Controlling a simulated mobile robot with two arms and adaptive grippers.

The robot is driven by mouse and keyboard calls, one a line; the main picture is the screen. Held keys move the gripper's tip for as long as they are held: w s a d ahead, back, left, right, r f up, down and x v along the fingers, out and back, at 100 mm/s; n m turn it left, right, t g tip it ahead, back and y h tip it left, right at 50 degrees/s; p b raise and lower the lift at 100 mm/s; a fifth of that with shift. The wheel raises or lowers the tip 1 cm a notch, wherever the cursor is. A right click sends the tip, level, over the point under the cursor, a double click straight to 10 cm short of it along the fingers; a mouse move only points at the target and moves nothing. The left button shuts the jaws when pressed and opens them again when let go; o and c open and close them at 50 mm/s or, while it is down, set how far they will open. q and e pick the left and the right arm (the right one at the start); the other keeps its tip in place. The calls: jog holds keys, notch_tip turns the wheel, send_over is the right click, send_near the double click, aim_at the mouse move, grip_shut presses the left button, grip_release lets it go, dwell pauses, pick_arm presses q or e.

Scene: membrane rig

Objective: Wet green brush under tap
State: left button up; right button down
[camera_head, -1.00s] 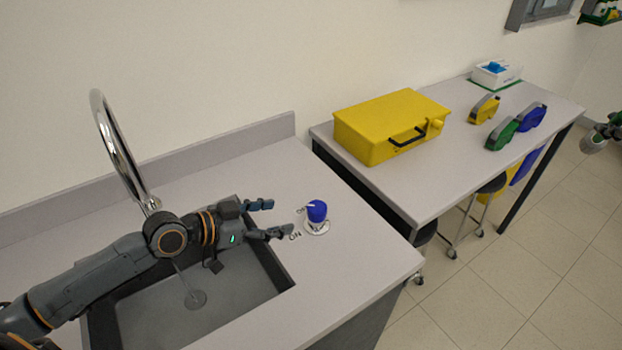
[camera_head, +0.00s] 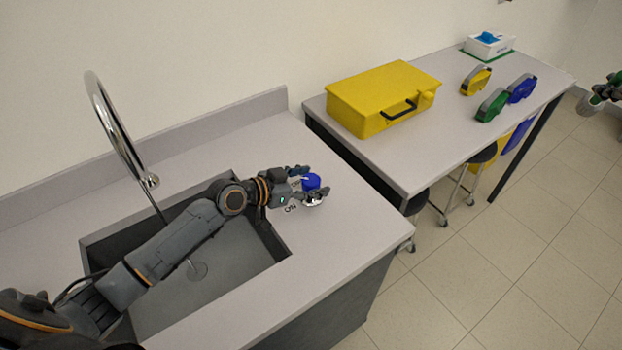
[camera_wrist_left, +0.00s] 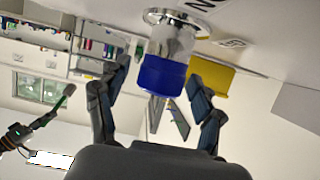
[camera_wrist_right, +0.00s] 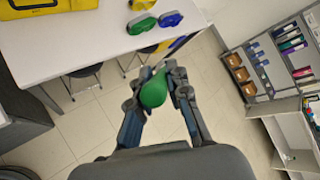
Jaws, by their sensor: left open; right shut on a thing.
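The blue-capped tap knob (camera_head: 311,182) stands on the counter beside the sink, near the printed word ON. My left gripper (camera_head: 303,183) is open with its fingers around the knob. In the left wrist view the knob (camera_wrist_left: 163,74) lies between the spread fingers (camera_wrist_left: 155,100). The chrome tap (camera_head: 112,125) arches over the sink (camera_head: 215,290). A thin dark line runs down from its spout; I cannot tell whether it is water. In the right wrist view my right gripper (camera_wrist_right: 157,88) is shut on the green brush (camera_wrist_right: 154,92), held above the floor, away from the sink.
A table (camera_head: 420,160) to the right holds a yellow case (camera_head: 375,100), yellow, green and blue tape-like dispensers (camera_head: 492,105) and a white box (camera_head: 489,46). Stools (camera_head: 475,165) stand under it. Shelving (camera_wrist_right: 270,65) shows in the right wrist view. The floor is clear in front.

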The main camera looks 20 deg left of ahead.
pick_arm(q)
jog(key=shift+w+f, duration=0.1)
pick_arm(e)
jog(key=shift+w, duration=0.1)
